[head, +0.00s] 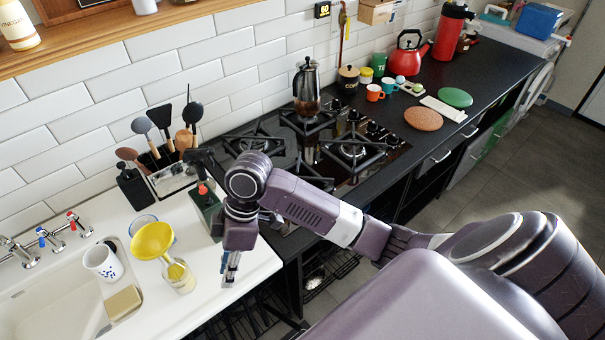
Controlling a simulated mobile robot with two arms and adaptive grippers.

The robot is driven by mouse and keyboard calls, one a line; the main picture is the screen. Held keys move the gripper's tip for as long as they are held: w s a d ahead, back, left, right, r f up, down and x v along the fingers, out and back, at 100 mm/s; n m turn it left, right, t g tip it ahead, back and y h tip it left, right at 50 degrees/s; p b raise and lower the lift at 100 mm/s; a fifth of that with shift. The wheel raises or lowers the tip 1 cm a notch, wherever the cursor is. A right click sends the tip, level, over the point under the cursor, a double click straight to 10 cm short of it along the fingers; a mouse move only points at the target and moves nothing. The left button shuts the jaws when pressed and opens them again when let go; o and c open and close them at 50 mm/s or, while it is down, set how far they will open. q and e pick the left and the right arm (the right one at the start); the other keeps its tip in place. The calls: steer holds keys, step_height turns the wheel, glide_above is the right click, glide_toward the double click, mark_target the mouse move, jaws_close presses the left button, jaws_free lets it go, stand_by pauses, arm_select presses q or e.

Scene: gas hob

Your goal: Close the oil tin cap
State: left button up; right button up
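A dark green tin (204,207) with a small red cap or spout part at its top (203,188) stands on the white counter, left of the hob. I take it for the oil tin. It is partly hidden behind my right arm, and I cannot tell whether its cap is open or shut. My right gripper (230,281) points down over the counter's front edge, in front of and right of the tin, apart from its top. Its fingers look close together, seen from the side, and nothing shows between them. My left gripper is not in view.
A yellow funnel (153,240) sits by a glass bottle (181,278), left of the gripper. A spotted white mug (103,263) stands by the sink (45,310). A utensil holder (172,178) is behind the tin.

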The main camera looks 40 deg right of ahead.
steer(key=s+d+f+m+t+h, duration=0.3)
steer(key=s+d+f+m+h, duration=0.1)
steer(key=s+d+f+m, duration=0.6)
step_height(320, 180, down, 4)
steer(key=shift+s+d+r+m, duration=0.2)
steer(key=shift+s+d+m, duration=0.15)
steer(key=shift+s+m, duration=0.25)
steer(key=shift+s, duration=0.1)
